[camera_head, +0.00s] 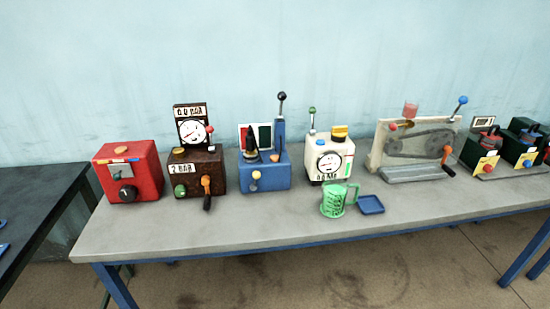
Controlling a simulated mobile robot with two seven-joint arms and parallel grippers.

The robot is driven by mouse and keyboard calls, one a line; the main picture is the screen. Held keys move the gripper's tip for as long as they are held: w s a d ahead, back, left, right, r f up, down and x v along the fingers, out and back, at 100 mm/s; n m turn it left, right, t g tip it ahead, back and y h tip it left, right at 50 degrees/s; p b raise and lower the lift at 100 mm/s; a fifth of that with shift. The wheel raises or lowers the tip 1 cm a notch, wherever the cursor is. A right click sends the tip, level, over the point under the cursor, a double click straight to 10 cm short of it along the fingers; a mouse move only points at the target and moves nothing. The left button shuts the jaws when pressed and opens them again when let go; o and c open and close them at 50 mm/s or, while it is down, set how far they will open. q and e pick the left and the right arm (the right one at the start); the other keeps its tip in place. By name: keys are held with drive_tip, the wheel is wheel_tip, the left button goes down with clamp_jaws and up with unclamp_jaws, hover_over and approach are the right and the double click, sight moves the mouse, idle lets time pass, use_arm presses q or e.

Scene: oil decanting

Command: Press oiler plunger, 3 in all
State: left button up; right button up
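No part is marked as the oiler, and I cannot tell for sure which plunger is meant. A grey-beige machine (378,158) at the right of the bench has a belt or chain loop on its face, a translucent pink cup (411,110) on top, a red knob (393,126) at its left, a blue-knobbed lever (461,101) and an orange crank handle (446,155). A white box (318,152) with a dial carries a green-knobbed lever (312,111) and a yellow top part (339,131). Neither of my grippers is in view.
A red box (143,165), a brown gauge box (215,172) and a blue box (277,178) stand left on the grey bench (240,233). A green mug (333,202) and blue tray (371,205) lie in front. Dark green boxes (474,150) stand right. The bench's front strip is mostly clear.

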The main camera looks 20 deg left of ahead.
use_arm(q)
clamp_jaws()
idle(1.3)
